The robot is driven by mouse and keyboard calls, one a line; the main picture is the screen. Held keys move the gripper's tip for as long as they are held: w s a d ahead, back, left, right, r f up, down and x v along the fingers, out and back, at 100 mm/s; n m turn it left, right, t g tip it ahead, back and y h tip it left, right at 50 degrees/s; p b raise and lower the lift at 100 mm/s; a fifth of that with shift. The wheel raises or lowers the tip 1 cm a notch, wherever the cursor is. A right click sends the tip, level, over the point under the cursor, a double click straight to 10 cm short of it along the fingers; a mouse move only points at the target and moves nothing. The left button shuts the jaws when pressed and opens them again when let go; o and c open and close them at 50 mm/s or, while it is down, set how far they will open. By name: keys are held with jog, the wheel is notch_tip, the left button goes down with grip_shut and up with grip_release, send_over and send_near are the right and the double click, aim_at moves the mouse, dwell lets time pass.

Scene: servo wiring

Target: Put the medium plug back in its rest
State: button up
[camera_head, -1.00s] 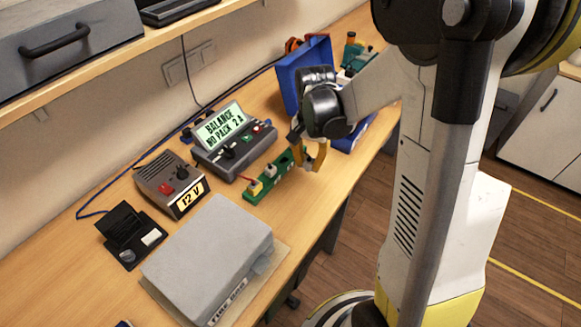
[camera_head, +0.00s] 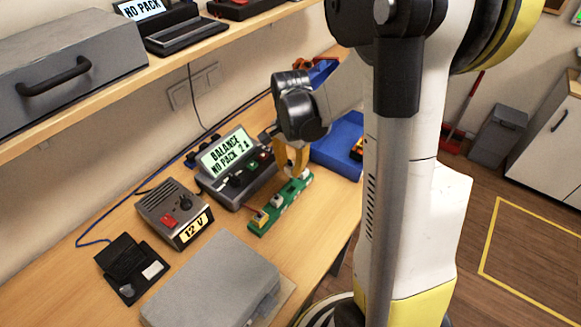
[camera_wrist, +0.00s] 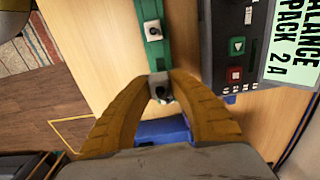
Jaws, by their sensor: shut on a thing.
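A green rest strip (camera_head: 265,222) lies on the bench in front of the balance charger. A pale plug (camera_head: 261,216) stands at its near end, and another pale plug (camera_head: 277,200) shows further along. In the wrist view, a white plug (camera_wrist: 153,31) with a dark mark sits on the strip (camera_wrist: 150,60). My gripper (camera_head: 292,170) is over the far part of the strip, pointing down. Its yellow fingers are shut on a small grey-white plug (camera_wrist: 160,88) with a dark part. I cannot tell whether this plug is seated in the strip or just above it.
The balance charger (camera_head: 236,165) stands close to the left of my gripper. A blue bin (camera_head: 338,145) is behind to the right. A 12 V supply (camera_head: 172,212) and a grey case (camera_head: 212,285) stand nearer on the bench.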

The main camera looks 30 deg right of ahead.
aim_at(290, 165)
jog(key=shift+f+b, duration=2.05)
jog(key=shift+f, duration=0.6)
jog(key=shift+f+b, duration=1.4)
jog(key=shift+f, duration=0.05)
jog(key=o, duration=1)
jog(key=shift+r, duration=0.1)
notch_tip(290, 165, up, 12)
jog(key=s+a+r+n+t, duration=0.1)
jog(key=s+a+n+t, duration=0.1)
jog(key=s+a+n, duration=0.1)
jog(key=s+a+r+n+t, duration=0.1)
jog(key=s+a+n+t, duration=0.1)
jog(key=s+a+n, duration=0.2)
jog(key=s+a+r+n+t, duration=0.1)
jog(key=s+a+n+t, duration=0.2)
jog(key=a+n, duration=0.3)
jog(key=shift+s+a+r+n, duration=0.2)
jog(key=shift+s+n, duration=0.15)
jog(key=shift+n, duration=0.15)
